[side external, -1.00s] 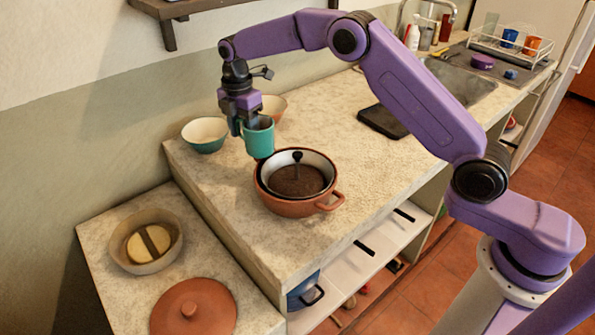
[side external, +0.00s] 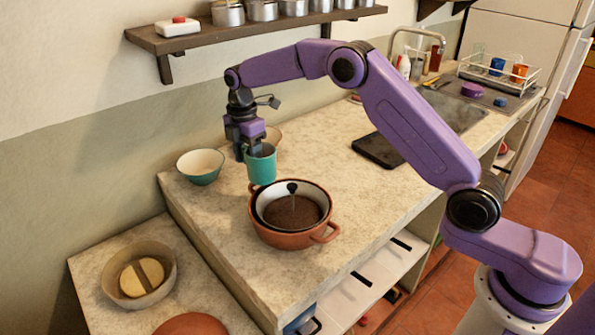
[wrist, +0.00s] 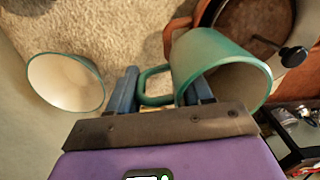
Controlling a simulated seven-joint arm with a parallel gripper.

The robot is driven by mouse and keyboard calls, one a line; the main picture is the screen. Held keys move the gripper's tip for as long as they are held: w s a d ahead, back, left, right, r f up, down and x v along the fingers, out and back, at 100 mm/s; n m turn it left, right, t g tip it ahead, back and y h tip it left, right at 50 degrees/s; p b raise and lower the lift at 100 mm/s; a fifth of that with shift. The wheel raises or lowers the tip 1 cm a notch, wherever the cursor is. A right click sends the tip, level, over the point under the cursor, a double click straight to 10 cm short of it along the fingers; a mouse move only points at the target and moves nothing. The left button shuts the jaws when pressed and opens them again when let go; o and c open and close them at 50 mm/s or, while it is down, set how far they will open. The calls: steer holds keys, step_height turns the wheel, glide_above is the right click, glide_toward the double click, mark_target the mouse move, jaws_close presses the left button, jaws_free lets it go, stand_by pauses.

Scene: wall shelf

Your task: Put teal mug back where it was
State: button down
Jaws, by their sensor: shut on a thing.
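The teal mug (side external: 261,164) is upright in the side view, just behind the terracotta pot and right of the teal bowl. My gripper (side external: 248,152) points down and is shut on the mug at its handle side. In the wrist view my gripper (wrist: 162,92) has the handle between its blue fingers, with the right finger seen against the mug's opening. The mug (wrist: 222,65) looks empty there. I cannot tell whether its base touches the counter; the pot partly overlaps this area.
The terracotta pot (side external: 287,239) holds a dark-filled pan with a black knob. The wall shelf (side external: 230,31) carries several canisters and a white box.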

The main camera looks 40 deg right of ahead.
steer(key=s+d+r+m, duration=0.1)
steer(key=s+d+m, duration=0.45)
steer(key=d, duration=0.35)
steer(key=s+d+r+m, duration=0.2)
steer(key=s+d+m, duration=0.2)
steer(key=d+m, duration=0.35)
steer(key=s+d+r+m, duration=0.1)
steer(key=s+d+m, duration=0.45)
steer(key=d, duration=0.45)
steer(key=shift+m, duration=0.55)
steer(key=w+f, duration=0.3)
steer(key=w, duration=0.1)
steer(key=w+d+f, duration=0.1)
steer(key=w+f, duration=0.1)
steer(key=w, duration=0.2)
steer(key=w+d+f, duration=0.1)
steer(key=w+f, duration=0.2)
steer(key=w, duration=0.1)
steer(key=shift+w+d+f, duration=0.25)
steer(key=shift+w+f, duration=0.05)
steer(key=shift+f, duration=0.05)
steer(key=shift+w+d+f, duration=0.15)
steer(key=shift+w+f, duration=0.45)
steer(key=shift+f, duration=1.6)
steer(key=shift+f, duration=0.1)
steer(key=shift+c, duration=2.3)
jaws_free()
steer(key=shift+f, duration=0.1)
